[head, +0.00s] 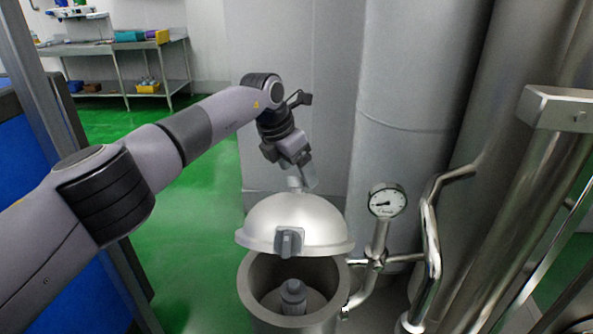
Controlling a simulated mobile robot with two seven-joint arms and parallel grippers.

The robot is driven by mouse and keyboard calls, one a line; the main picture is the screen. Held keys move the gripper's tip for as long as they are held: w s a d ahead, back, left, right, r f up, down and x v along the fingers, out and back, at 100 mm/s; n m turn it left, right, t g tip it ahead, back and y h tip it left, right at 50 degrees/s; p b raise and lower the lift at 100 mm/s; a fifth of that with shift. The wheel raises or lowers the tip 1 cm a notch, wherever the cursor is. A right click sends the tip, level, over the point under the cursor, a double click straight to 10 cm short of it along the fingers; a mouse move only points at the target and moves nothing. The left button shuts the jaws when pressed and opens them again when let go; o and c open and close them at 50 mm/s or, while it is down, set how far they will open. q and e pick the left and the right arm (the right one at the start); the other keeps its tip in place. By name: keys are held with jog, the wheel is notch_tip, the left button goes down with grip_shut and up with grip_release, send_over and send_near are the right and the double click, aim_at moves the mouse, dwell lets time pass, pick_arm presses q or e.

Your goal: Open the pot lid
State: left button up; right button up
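The pot lid (293,222) is a silvery dome with a flat rim and a grey latch (289,243) on its front. It is raised above the steel pot (250,290), whose mouth shows open beneath the lid's front edge. My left gripper (299,180) is directly above the lid, its fingers at the small knob on top. The gripper looks shut on this knob, though the far finger is partly hidden. The lid's back edge and the back of the pot's rim are hidden. My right gripper is out of view.
A grey bottle-like part (293,297) stands inside the pot. A pressure gauge (387,200) on a pipe and a bent steel pipe (431,240) stand close on the right. Large steel tanks (415,90) rise behind. Green floor (195,260) is open on the left.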

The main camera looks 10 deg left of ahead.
pick_arm(q)
jog(key=b+v, duration=0.1)
jog(key=v, duration=0.5)
jog(key=shift+a, duration=0.2)
jog(key=shift+s, duration=0.1)
